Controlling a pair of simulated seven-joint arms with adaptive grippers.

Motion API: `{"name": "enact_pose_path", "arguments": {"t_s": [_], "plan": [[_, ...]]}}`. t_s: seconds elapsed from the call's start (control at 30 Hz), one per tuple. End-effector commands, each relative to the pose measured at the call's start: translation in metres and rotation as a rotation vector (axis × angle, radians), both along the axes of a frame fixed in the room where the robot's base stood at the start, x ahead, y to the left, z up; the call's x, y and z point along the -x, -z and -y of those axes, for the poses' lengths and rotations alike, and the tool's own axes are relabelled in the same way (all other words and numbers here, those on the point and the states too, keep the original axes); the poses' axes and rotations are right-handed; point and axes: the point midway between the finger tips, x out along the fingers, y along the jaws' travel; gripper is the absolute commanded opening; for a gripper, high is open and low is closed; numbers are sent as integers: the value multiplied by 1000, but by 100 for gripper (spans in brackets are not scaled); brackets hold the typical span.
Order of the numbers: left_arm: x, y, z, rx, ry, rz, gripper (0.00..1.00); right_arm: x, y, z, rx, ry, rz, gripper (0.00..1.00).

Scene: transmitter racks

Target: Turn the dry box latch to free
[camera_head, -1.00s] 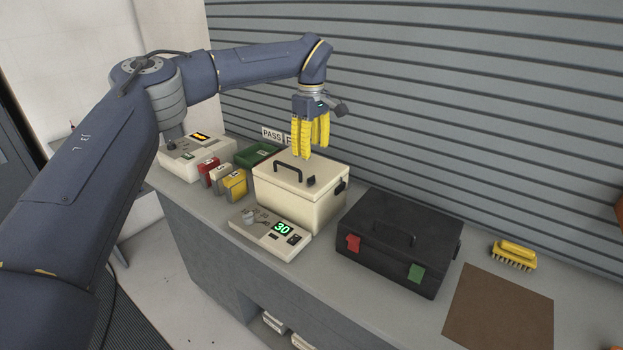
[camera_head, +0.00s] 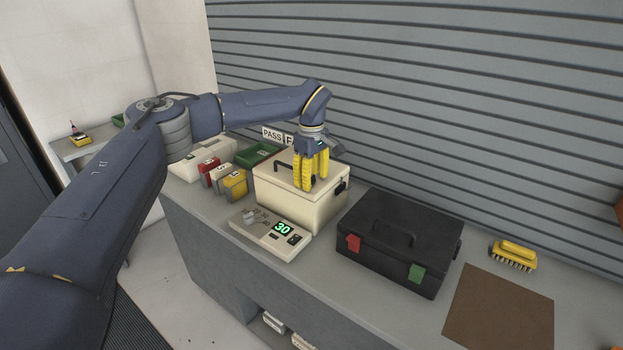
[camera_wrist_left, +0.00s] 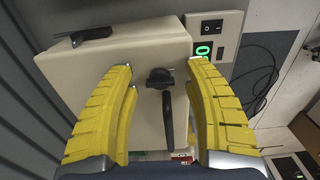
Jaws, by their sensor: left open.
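The cream dry box (camera_head: 282,202) stands on the bench, with its lid closed. Its lid carries a black handle (camera_wrist_left: 168,120) and, beside it, a small black turning knob (camera_wrist_left: 160,77) that looks like the latch. A second black fitting (camera_wrist_left: 85,37) sits on the box's side; it also shows in the head view (camera_head: 341,188). My left gripper (camera_head: 311,187) points down over the lid, open and empty. In the left wrist view its yellow fingers stand on either side of the knob, apart from it. In the head view the fingers hide the knob.
A cream unit with a green "30" display (camera_head: 270,236) stands in front of the box. A black case (camera_head: 400,240) is to the right, then a brown mat (camera_head: 500,308) and yellow brush (camera_head: 513,254). Red and yellow blocks (camera_head: 233,184) and a green tray (camera_head: 258,154) are left.

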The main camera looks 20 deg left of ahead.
Motion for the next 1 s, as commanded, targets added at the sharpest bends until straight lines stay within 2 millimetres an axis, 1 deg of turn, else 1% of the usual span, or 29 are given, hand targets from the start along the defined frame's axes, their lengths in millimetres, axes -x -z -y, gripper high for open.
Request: {"name": "enact_pose_path", "arguments": {"t_s": [0.17, 0.6, 0.63, 1.0], "plan": [[0, 0, 0, 0, 0, 0, 52, 0, 0, 0, 0, 0, 0, 44], [0, 0, 0, 0, 0, 0, 1, 0, 0, 0, 0, 0, -1, 44], [0, 0, 0, 0, 0, 0, 0, 0, 0, 0, 0, 0, -1, 44], [0, 0, 0, 0, -21, -1, 0, 1, 0, 0, 0, 0, -1, 44]]}}
